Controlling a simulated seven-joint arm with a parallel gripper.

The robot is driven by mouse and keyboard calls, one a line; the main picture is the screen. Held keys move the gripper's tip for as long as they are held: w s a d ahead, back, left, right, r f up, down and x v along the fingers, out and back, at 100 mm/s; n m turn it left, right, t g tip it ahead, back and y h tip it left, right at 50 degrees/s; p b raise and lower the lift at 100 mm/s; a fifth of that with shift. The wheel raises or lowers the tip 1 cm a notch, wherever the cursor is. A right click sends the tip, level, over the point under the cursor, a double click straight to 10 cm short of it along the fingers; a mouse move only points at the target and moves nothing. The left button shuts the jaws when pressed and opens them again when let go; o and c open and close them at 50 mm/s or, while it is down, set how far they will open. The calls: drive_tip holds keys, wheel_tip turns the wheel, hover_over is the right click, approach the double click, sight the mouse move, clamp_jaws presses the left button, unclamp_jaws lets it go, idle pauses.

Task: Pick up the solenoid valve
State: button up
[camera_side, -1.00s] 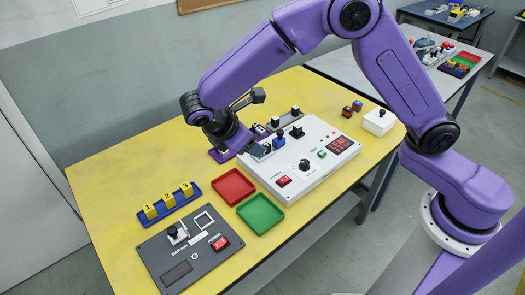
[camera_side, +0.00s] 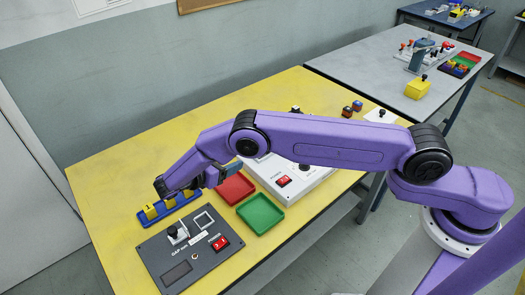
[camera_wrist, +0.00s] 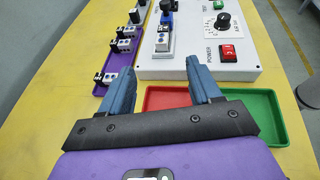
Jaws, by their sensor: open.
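My gripper (camera_wrist: 160,63) is open, its two blue fingers spread apart with nothing between them in the wrist view. Small black-and-white parts that look like solenoid valves stand in a long purple tray (camera_wrist: 112,62) at the upper left of that view. One valve-like part (camera_wrist: 105,78) is at the tray's near end, left of my left finger and apart from it. Others (camera_wrist: 120,45) sit farther up the tray. In the side view my arm hides the purple tray, and my gripper is near the blue tray (camera_side: 143,222) of yellow numbered blocks.
A white control box (camera_wrist: 185,70) with a red power switch (camera_wrist: 228,53) and a knob lies beyond my fingers. A red tray (camera_side: 229,192) and a green tray (camera_side: 260,214) lie before it. A dark panel (camera_side: 180,272) is at the front. Yellow table at the left is bare.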

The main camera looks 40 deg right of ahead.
drive_tip(key=x, duration=1)
drive_tip(key=shift+f+x, duration=0.1)
drive_tip(key=shift+x, duration=1.35)
drive_tip(key=shift+f+x, duration=0.15)
drive_tip(key=shift+x, duration=1.25)
drive_tip(key=shift+a, duration=0.1)
clamp_jaws()
